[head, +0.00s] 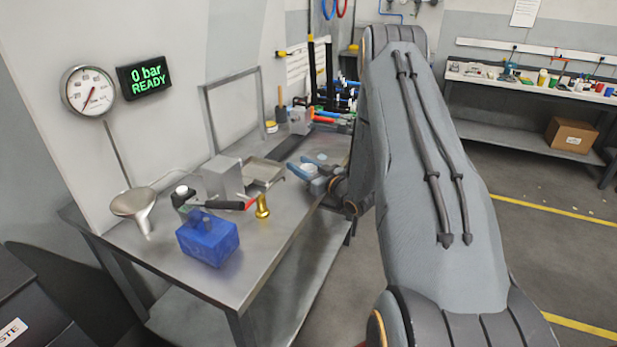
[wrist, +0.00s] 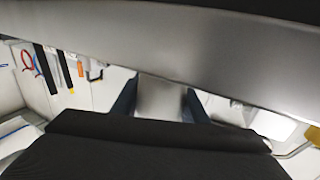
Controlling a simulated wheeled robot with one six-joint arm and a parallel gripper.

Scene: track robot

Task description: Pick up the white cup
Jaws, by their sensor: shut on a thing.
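My gripper (head: 302,169) is over the far right part of the steel table, its blue fingers pointing left. In the wrist view its two blue fingers (wrist: 158,102) stand on either side of a pale, whitish thing, the white cup (wrist: 158,95), and are shut on it. Only part of the cup shows there; a wide grey surface and a dark part cover the rest. In the head view the cup is too small and hidden to make out clearly, and I cannot tell whether it touches the table.
A gauge (head: 88,91) hangs on the wall. Floor to the right is clear.

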